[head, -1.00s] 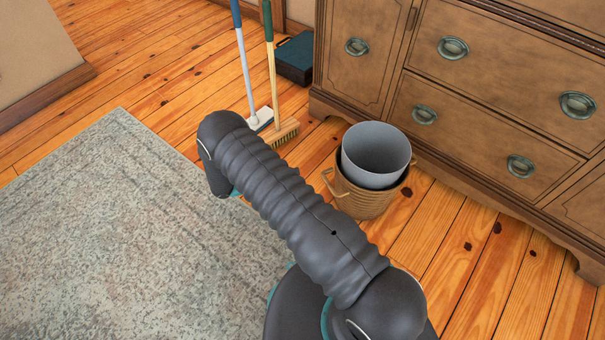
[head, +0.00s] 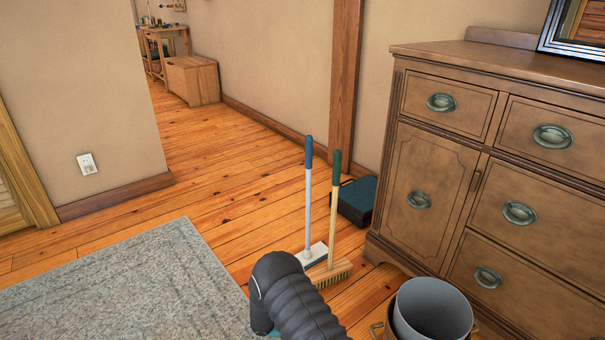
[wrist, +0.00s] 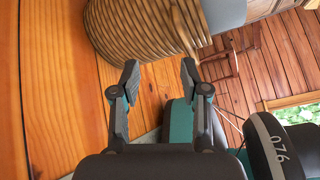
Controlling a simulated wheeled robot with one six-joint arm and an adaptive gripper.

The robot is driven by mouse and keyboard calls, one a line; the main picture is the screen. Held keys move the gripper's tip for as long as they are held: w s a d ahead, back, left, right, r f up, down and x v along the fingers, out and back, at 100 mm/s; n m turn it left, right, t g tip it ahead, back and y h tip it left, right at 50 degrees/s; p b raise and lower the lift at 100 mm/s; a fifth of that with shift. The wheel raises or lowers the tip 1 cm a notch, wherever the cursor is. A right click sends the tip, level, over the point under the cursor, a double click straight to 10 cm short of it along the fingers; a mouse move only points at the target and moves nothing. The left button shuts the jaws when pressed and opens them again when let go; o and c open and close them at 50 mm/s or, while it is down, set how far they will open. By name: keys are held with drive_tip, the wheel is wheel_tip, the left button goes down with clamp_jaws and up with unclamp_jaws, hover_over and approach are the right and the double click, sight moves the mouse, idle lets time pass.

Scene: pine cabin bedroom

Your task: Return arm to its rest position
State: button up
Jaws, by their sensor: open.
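My gripper (wrist: 160,82) shows in the wrist view with its two fingers spread apart and nothing between them. The wicker basket (wrist: 140,25) with a grey bin in it (wrist: 222,12) is just beyond the fingertips; I cannot tell the exact gap. In the head view only a dark ribbed part of my arm shows at the bottom centre, and my gripper is out of that view.
The grey bin (head: 432,310) stands beside the wooden dresser (head: 425,150). A broom (head: 333,225) and a mop (head: 308,215) stand upright near a dark case (head: 357,200). A grey rug (head: 130,290) lies left. Open plank floor runs toward the back.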

drive_tip(key=s+m+g+y, duration=0.3)
drive_tip(key=s+m, duration=0.4)
drive_tip(key=s+r+m+t+y+p, duration=0.1)
drive_tip(key=s+r+m+y, duration=0.4)
drive_tip(key=r, duration=0.6)
drive_tip(key=s+r+m+t+y, duration=0.1)
drive_tip(key=r+m+y, duration=0.2)
drive_tip(key=r+m, duration=0.65)
drive_tip(key=s+r+m+t+y+p, duration=0.1)
drive_tip(key=s+r+m+y, duration=0.3)
drive_tip(key=r, duration=0.9)
drive_tip(key=s+d+r+m+t, duration=0.2)
drive_tip(key=s+r+t, duration=0.1)
drive_tip(key=r, duration=0.5)
drive_tip(key=s+d+r+m+t+y+p, duration=0.1)
drive_tip(key=s+d+r+m+t, duration=0.1)
drive_tip(key=r, duration=0.6)
drive_tip(key=shift+s+d+t, duration=0.6)
drive_tip(key=shift+s+t, duration=0.1)
drive_tip(key=shift+s, duration=0.45)
drive_tip(key=shift+m, duration=0.25)
